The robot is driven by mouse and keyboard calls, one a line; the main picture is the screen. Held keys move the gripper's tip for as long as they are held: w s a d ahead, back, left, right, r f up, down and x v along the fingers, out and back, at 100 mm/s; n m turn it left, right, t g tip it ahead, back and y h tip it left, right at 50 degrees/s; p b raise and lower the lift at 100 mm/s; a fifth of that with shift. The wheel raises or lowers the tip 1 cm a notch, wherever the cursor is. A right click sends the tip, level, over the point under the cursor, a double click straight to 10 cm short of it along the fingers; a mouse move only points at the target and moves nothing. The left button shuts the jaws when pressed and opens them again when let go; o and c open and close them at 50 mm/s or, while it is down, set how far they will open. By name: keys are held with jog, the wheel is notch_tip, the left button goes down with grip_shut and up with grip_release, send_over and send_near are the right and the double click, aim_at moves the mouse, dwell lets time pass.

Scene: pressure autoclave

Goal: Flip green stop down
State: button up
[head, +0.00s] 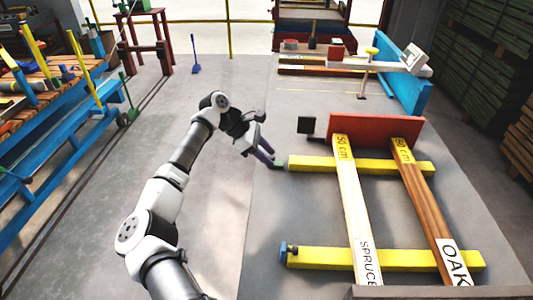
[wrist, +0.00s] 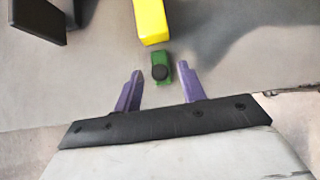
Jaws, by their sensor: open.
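The green stop (head: 279,165) is a small green piece with a dark round knob, at the left end of the far yellow bar (head: 372,166). In the wrist view the green stop (wrist: 164,62) appears between my two purple fingertips, just beyond the end of the yellow bar (wrist: 150,20). My gripper (head: 270,158) is open, with a finger on each side of the stop in the wrist view and a gap on both sides. Whether the fingertips are at the stop's height is hard to tell. In the head view, my fingers partly crowd the stop.
A blue stop (head: 288,250) sits on the near yellow bar (head: 385,259). The spruce board (head: 352,205) and oak board (head: 424,205) lie across both bars, against a red board (head: 376,128). A black square plate (head: 306,125) stands near my gripper.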

jog(key=b+v, duration=0.2)
jog(key=v, duration=1.1)
jog(key=shift+a+r+b, duration=0.3)
jog(key=shift+b, duration=0.05)
